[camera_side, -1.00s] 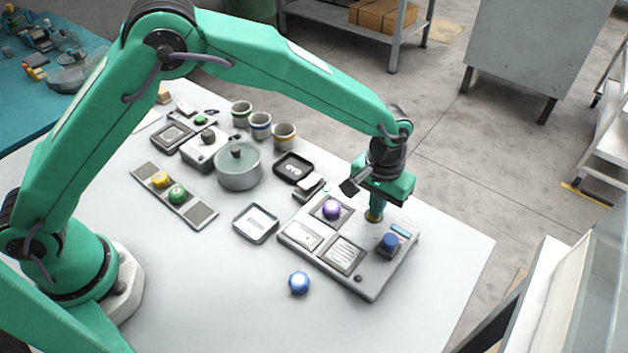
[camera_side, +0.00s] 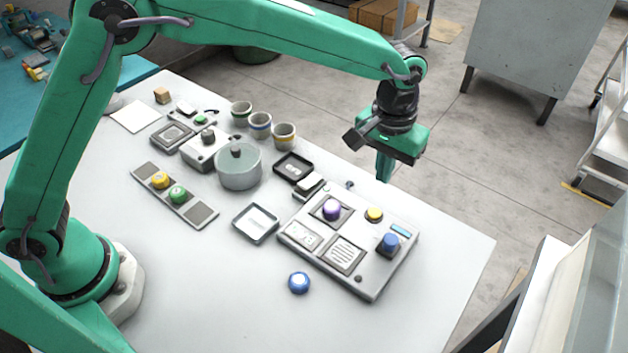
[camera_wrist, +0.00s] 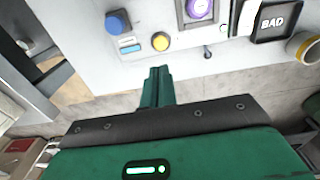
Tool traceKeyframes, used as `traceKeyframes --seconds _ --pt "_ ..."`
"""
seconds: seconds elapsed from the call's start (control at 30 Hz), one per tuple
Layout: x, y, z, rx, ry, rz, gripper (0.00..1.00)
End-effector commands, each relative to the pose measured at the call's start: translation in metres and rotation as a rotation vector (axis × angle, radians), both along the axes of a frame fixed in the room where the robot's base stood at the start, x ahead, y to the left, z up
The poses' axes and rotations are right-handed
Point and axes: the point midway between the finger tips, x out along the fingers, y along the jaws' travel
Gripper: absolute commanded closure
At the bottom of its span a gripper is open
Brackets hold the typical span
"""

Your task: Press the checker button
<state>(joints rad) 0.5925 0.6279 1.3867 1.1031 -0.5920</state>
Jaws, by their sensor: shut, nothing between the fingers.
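The grey checker box (camera_side: 318,272) stands on the right of the white table. Its round yellow button (camera_side: 374,215) is at the back edge, and it also shows in the wrist view (camera_wrist: 160,41). A blue knob (camera_side: 390,242) is next to a small blue display (camera_side: 401,231). A purple round piece (camera_side: 332,208) sits on the box's square pad. My gripper (camera_side: 384,178) is shut and empty, pointing down. It is in the air above and behind the yellow button, apart from it. In the wrist view the closed fingertips (camera_wrist: 160,71) are just below the button.
A blue-and-white round piece (camera_side: 299,283) lies in front of the box. A strip (camera_side: 205,215) holds yellow and green pieces. A tray marked BAD (camera_wrist: 272,22), a light-lined tray (camera_side: 256,223), a lidded pot (camera_side: 239,168) and several cups (camera_side: 284,136) stand left of the box.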

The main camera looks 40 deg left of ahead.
Motion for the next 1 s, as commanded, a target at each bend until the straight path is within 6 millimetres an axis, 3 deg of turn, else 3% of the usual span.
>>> traceKeyframes --seconds 0.1,0.33,1.0 --pt "0.000 0.000 0.018 -0.001 -0.002 0.000 1.00" --pt "0.000 0.000 0.035 -0.001 -0.001 0.000 1.00" --pt "0.000 0.000 0.038 0.000 -0.001 0.000 1.00"
